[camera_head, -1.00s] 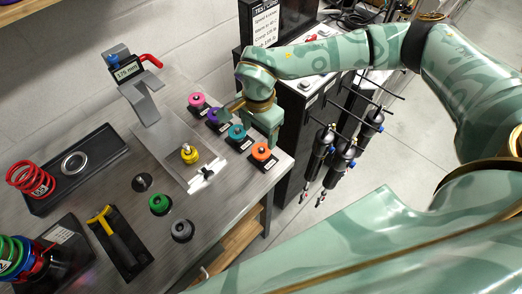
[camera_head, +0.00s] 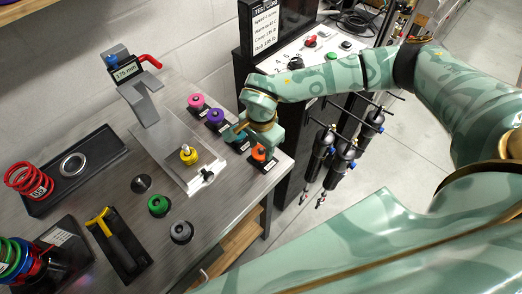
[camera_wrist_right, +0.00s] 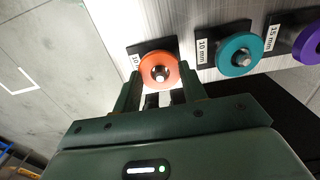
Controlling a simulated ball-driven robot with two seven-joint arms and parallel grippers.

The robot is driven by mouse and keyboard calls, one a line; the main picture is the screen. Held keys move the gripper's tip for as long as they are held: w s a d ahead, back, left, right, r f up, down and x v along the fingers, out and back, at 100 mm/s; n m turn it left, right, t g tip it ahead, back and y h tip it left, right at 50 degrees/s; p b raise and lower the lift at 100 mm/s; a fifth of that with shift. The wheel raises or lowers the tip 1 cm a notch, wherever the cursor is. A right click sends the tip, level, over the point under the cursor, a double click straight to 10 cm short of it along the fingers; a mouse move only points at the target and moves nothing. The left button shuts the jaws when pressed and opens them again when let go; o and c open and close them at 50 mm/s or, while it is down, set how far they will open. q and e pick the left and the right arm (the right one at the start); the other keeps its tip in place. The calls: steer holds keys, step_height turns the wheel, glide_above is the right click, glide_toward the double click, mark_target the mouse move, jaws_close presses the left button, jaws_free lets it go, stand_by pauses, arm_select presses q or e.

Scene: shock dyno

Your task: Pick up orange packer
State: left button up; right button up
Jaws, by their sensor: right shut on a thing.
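The orange packer (camera_head: 258,154) is a round disc with a central hole, at the front right corner of the bench, on its black labelled base. In the right wrist view the orange packer (camera_wrist_right: 147,66) sits between the fingertips, with a metal post showing in its hole. My right gripper (camera_head: 263,147) comes down over it from behind and is shut on it; the gripper also shows in the wrist view (camera_wrist_right: 159,80). The fingers partly hide the packer in the head view. My left gripper is not in view.
A teal packer (camera_wrist_right: 236,54) stands beside the orange one, then a purple (camera_head: 215,116) and a pink packer (camera_head: 196,101). A yellow piece (camera_head: 188,155) sits on a metal plate to the left. Green (camera_head: 158,204) and grey (camera_head: 181,230) pieces lie nearer.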

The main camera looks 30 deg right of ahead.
steer(key=shift+r, duration=0.6)
steer(key=s+d+r+p, duration=0.1)
steer(key=s+d+r, duration=0.1)
steer(key=s+r, duration=0.4)
steer(key=s+d+r, duration=0.2)
steer(key=s+r, duration=0.4)
steer(key=s, duration=0.1)
steer(key=shift+s+d+p, duration=0.15)
steer(key=shift+d+p, duration=0.1)
steer(key=shift+p, duration=0.15)
steer(key=shift+f, duration=0.1)
